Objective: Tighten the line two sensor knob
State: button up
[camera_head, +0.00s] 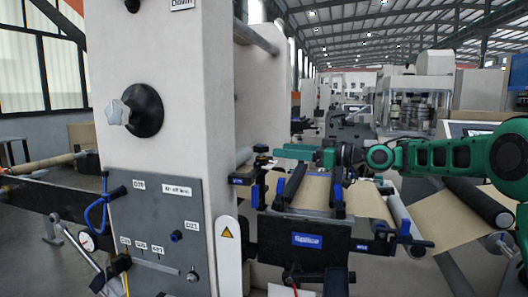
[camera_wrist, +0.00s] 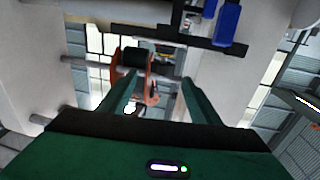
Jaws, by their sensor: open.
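A sensor assembly (camera_head: 258,178) with black and blue parts is mounted on the machine beside the pale column, at the left end of the brown web. Small black knob-like pieces (camera_head: 261,149) top it; I cannot tell which is the line two sensor knob. My gripper (camera_head: 280,152) reaches in from the right, its green fingers pointing left close to these pieces; contact cannot be made out. In the wrist view my gripper (camera_wrist: 160,83) is open, with nothing held between its fingers. A black roller with an orange flange (camera_wrist: 133,58) shows beyond the fingertips. Blue blocks (camera_wrist: 228,22) show above them.
The pale column (camera_head: 160,80) carries a white star-shaped knob on a black disc (camera_head: 120,111) and a grey labelled panel (camera_head: 155,225). The brown web (camera_head: 318,192) and a black frame with a blue plate (camera_head: 307,240) lie below my arm.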

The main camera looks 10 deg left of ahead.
aim_at(263, 148)
jog(key=x, duration=0.8)
jog(key=shift+s+a, duration=0.15)
jog(key=shift+a, duration=0.1)
jog(key=shift+c, duration=0.6)
jog(key=c, duration=0.9)
